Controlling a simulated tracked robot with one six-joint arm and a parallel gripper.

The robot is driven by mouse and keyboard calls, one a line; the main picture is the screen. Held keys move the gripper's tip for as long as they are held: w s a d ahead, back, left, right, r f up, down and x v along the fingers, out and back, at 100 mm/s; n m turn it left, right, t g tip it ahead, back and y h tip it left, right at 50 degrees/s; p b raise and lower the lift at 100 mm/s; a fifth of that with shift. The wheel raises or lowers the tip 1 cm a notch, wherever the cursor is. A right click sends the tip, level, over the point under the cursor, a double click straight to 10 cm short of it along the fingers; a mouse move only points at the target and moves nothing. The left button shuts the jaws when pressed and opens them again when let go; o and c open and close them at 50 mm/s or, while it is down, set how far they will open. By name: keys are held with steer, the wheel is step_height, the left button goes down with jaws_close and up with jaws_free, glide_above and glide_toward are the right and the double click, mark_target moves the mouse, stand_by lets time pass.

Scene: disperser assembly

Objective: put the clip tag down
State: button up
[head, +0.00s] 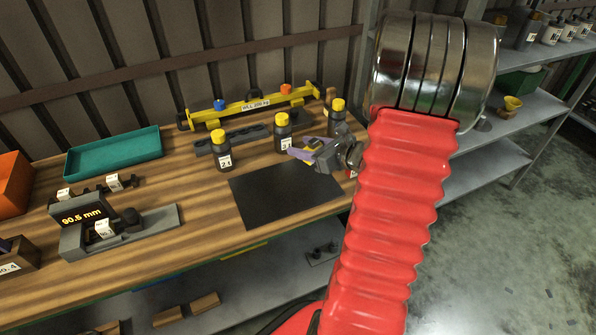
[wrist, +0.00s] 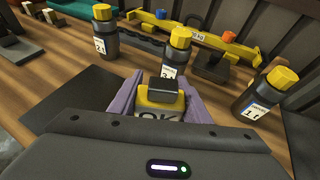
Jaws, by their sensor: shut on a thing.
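The clip tag (wrist: 158,118) is yellow with dark "OK" lettering and a black clip on its far side. In the wrist view it sits between the purple fingers of my gripper (wrist: 160,88), which is shut on it. In the head view my gripper (head: 304,150) reaches in from the right, over the bench near the back edge of a black mat (head: 285,198). The tag is mostly hidden there. The gap below the tag is hard to judge.
Yellow-capped black bottles stand close by: a left one (head: 222,158), a middle one (head: 283,137) just behind my gripper, and a right one (wrist: 256,100). A yellow beam (head: 248,107) lies behind them. A teal tray (head: 115,152) and grey gauge (head: 120,232) are left. The mat is bare.

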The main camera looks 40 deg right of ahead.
mark_target(303, 172)
steer(key=shift+f, duration=1.65)
steer(key=shift+f, duration=0.1)
steer(key=shift+f, duration=2)
steer(key=shift+f, duration=0.1)
steer(key=o, duration=1.1)
steer(key=shift+c, duration=0.2)
